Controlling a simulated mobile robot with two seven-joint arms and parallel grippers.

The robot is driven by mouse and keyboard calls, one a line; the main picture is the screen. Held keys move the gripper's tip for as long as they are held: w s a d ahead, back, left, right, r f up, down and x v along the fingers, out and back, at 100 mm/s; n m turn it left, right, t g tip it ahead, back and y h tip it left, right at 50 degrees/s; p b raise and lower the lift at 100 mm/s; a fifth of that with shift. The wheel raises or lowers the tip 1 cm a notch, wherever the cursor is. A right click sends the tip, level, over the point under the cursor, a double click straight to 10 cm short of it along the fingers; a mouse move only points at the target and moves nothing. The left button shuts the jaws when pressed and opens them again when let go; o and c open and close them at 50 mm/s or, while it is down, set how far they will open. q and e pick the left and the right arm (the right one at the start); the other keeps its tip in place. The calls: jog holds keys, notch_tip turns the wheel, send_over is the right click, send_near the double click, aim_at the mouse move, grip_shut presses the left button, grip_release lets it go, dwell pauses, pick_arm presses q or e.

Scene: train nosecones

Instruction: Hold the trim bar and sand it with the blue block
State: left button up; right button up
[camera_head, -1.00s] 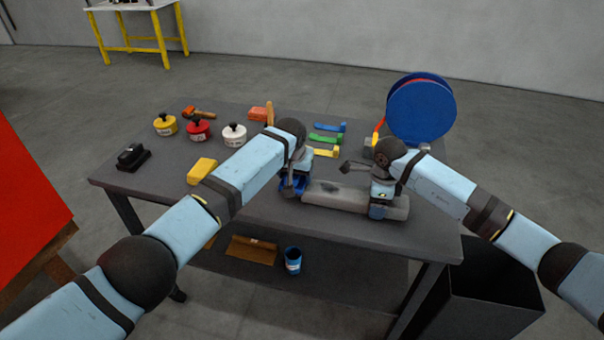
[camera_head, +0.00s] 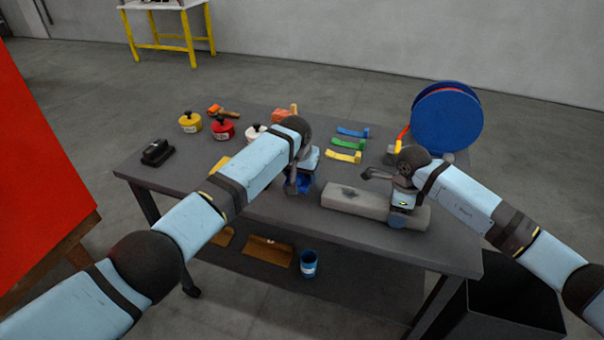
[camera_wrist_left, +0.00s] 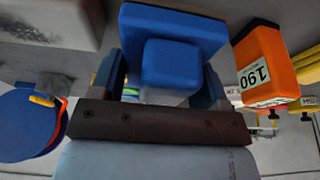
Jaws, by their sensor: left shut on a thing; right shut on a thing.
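The grey trim bar (camera_head: 350,196) lies along the front right part of the dark table, with a dark patch on its top. My right gripper (camera_head: 399,207) is shut on the trim bar near its right end. My left gripper (camera_head: 299,184) is shut on the blue block (camera_head: 305,182), just left of the bar's left end and apart from it in the head view. In the left wrist view the blue block (camera_wrist_left: 172,62) sits between the fingers, its wide plate facing away from the hand. The bar also shows there (camera_wrist_left: 55,22), beside the block.
Yellow (camera_head: 190,123), red (camera_head: 223,128) and white (camera_head: 255,132) knobbed tubs stand at the back left of the table (camera_head: 200,172). Blue, green and yellow strips (camera_head: 343,157) lie behind the bar. A blue reel (camera_head: 446,118) stands at the back right. A black bin (camera_head: 510,305) is below right.

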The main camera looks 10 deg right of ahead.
pick_arm(q)
jog(key=shift+r, duration=2.7)
jog(key=shift+r, duration=1.5)
pick_arm(e)
jog(key=o, duration=0.9)
